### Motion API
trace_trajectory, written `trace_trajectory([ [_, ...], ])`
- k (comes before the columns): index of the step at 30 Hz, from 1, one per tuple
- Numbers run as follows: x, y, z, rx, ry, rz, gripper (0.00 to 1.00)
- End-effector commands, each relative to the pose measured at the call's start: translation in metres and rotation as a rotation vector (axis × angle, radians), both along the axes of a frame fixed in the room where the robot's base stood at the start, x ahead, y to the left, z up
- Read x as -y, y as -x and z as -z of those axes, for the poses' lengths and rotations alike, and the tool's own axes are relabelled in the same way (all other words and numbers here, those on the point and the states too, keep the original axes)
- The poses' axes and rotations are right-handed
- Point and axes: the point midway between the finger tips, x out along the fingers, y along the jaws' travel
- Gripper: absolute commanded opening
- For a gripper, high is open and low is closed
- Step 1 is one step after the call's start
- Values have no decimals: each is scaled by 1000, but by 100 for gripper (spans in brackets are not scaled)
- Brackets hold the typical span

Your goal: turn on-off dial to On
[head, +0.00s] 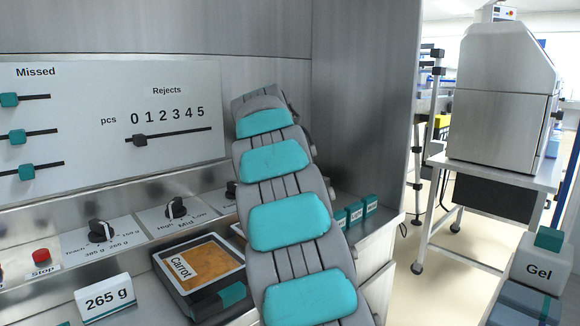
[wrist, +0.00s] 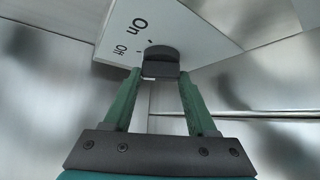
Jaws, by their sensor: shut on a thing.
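The on-off dial (wrist: 162,52) is a black knob on a white plate (wrist: 120,28) marked On and Off, in the wrist view. My gripper (wrist: 160,77) has its two green fingers on either side of the dial's grip bar, shut on it. Which mark the dial points to I cannot tell for sure. In the head view my grey and teal arm fills the middle and hides the dial and the gripper.
In the head view, a panel with sliders (head: 140,139) stands at the left. Below it are other black dials (head: 101,231), a red Stop button (head: 41,255), a carrot tray (head: 205,270) and a 265 g sign (head: 103,298). Teal boxes (head: 355,212) stand right of my arm.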

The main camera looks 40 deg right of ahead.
Motion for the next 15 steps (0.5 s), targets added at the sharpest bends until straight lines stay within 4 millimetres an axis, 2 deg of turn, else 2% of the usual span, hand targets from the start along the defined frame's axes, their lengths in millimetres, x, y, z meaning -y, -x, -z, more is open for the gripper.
trace_trajectory([
  [2, 0, 0, 0, 0, 0, 0, 41],
  [12, 0, 0, 0, 0, 0, 0, 3],
  [15, 0, 0, 0, 0, 0, 1, 2],
])
